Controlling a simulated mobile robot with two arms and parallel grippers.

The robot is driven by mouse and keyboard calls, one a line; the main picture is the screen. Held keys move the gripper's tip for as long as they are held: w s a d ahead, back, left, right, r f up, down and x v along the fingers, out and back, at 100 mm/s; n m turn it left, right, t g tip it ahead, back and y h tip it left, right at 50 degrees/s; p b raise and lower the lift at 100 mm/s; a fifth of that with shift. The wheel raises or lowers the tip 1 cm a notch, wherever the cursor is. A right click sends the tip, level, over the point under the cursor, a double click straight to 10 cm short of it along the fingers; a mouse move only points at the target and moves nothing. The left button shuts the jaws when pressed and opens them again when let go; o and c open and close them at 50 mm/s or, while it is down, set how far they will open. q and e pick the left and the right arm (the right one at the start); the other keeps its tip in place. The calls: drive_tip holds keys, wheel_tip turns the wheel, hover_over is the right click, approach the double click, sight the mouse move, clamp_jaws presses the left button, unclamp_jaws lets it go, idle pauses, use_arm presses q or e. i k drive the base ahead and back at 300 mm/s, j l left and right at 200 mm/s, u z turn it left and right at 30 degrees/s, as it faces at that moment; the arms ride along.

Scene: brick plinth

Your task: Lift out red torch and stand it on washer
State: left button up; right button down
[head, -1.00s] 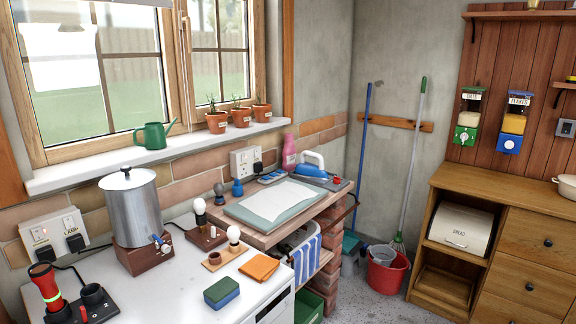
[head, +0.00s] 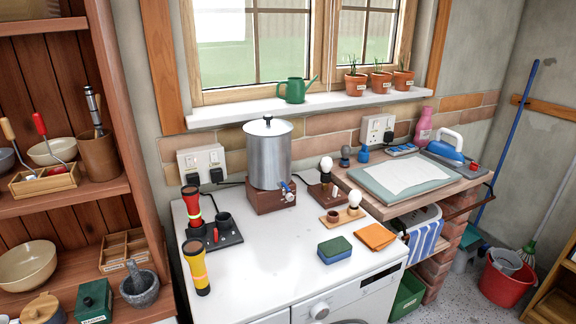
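The red torch (head: 192,206), with a dark head and a pale green-yellow band, stands upright at the left of a black charging dock (head: 229,238). Its lower end is in the dock. A dark, round, empty-looking socket (head: 224,219) is beside it on the dock. The dock sits on the white top of the washer (head: 262,276), at its back left. A yellow and black torch (head: 197,268) stands on the washer in front of the dock. Neither of my grippers is in view.
A metal urn (head: 268,155) stands on a brown base behind the dock. A green and blue sponge (head: 334,250) and orange cloth (head: 375,236) lie at the right. The washer's front middle is clear. A wooden shelf unit (head: 60,207) rises at the left.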

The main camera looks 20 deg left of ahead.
sight(190, 193)
drive_tip(key=u, duration=1.35)
